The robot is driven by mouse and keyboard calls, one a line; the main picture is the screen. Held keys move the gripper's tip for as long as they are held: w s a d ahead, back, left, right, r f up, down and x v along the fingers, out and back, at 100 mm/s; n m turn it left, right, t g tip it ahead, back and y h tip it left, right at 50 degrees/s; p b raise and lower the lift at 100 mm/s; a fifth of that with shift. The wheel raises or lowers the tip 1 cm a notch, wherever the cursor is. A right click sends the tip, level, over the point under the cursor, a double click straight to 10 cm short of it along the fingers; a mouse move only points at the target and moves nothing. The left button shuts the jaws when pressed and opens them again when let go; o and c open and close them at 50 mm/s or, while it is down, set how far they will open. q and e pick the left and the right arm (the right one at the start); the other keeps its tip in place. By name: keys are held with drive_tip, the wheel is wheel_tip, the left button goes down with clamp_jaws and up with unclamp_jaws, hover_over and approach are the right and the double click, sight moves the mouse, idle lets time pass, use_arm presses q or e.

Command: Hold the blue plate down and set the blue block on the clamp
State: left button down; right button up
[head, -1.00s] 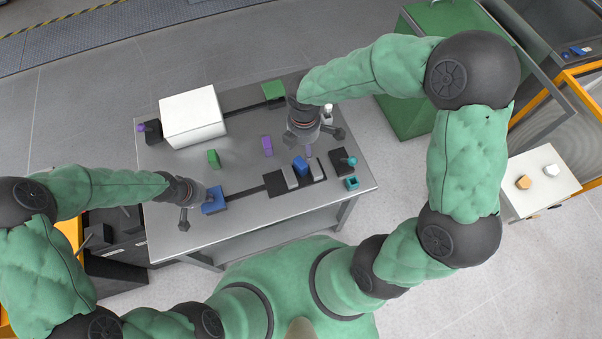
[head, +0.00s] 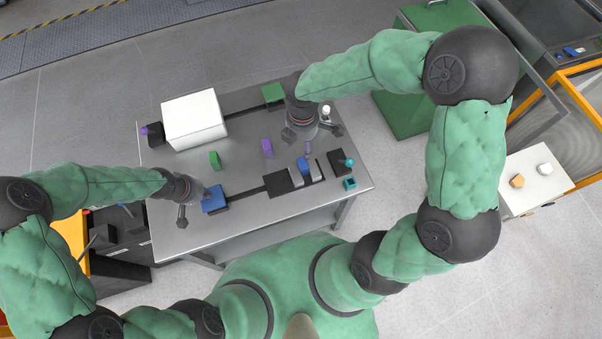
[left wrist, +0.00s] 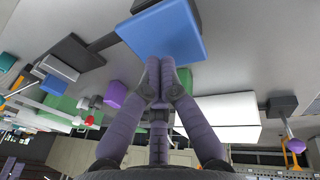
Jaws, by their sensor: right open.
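The blue plate (head: 214,200) is at the table's front left, on one end of a dark bar; it also shows in the left wrist view (left wrist: 165,32). My left gripper (head: 196,203) is beside it, and in the left wrist view its two fingertips (left wrist: 160,72) are together against or very near the plate. The blue block (head: 303,164) stands at the clamp, by its grey jaws (head: 297,176). The clamp's dark base (head: 277,186) is at the bar's other end. My right gripper (head: 309,138) is open, just behind the blue block, with its fingers spread; contact cannot be told.
A white box (head: 195,120) stands at the back left. A green block (head: 215,160) and a purple block (head: 267,147) are mid-table. A teal knob (head: 349,162) and teal piece (head: 349,184) lie right of the clamp.

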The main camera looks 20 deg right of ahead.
use_arm(q)
drive_tip(key=shift+r+p, duration=1.7)
drive_tip(key=shift+r, duration=0.6)
